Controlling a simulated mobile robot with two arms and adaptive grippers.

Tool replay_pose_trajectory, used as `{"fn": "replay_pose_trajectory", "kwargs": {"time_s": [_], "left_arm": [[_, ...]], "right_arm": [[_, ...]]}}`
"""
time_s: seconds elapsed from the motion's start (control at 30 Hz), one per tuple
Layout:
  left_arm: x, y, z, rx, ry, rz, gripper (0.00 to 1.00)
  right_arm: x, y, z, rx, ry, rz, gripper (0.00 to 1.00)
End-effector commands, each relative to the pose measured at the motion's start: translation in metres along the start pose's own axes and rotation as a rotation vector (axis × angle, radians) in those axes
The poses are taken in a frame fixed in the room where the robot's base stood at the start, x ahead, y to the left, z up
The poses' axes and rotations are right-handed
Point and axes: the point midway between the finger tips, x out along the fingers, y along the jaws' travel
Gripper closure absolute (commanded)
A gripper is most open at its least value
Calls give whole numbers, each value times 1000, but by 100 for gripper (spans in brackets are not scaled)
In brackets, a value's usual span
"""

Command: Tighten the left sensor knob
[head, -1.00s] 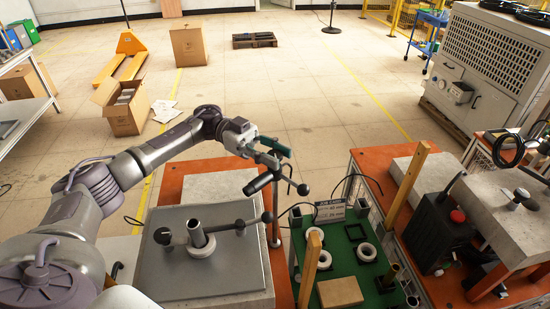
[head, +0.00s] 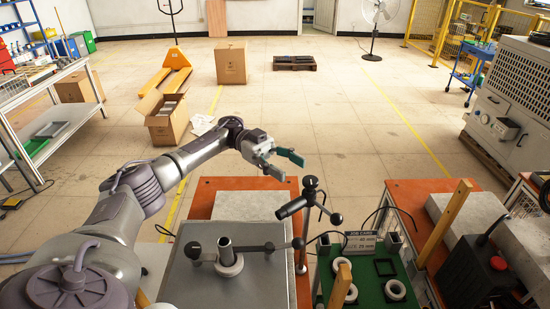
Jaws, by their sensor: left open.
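The sensor (head: 291,208) is a dark tilted cylinder clamped on a thin upright post (head: 303,228) beside the heater block. A dark knob (head: 311,181) tops the clamp, and a bar ending in a black ball (head: 336,218) sticks out to the right. I cannot tell which of these is the left sensor knob. My left gripper (head: 291,168) is open and empty, behind and slightly left of the clamp in the picture. My right gripper is not in view.
The grey heater block (head: 185,280) carries an upright tube (head: 226,252) and a ball-ended bar. A wooden post (head: 446,225) stands further right. Open floor lies behind the benches.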

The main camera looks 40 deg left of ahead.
Motion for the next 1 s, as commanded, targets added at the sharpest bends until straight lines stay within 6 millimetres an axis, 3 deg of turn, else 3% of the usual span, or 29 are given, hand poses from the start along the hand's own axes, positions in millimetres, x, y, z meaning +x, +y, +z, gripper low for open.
{"fn": "replay_pose_trajectory", "kwargs": {"time_s": [0.17, 0.4, 1.0], "left_arm": [[-31, -1, 0, 0, 1, -2, 41], [-49, -1, 0, -1, 1, 2, 41], [-52, 0, 0, 0, 0, 2, 41]], "right_arm": [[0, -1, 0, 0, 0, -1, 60], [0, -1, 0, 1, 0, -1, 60], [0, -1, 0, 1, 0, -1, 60]]}}
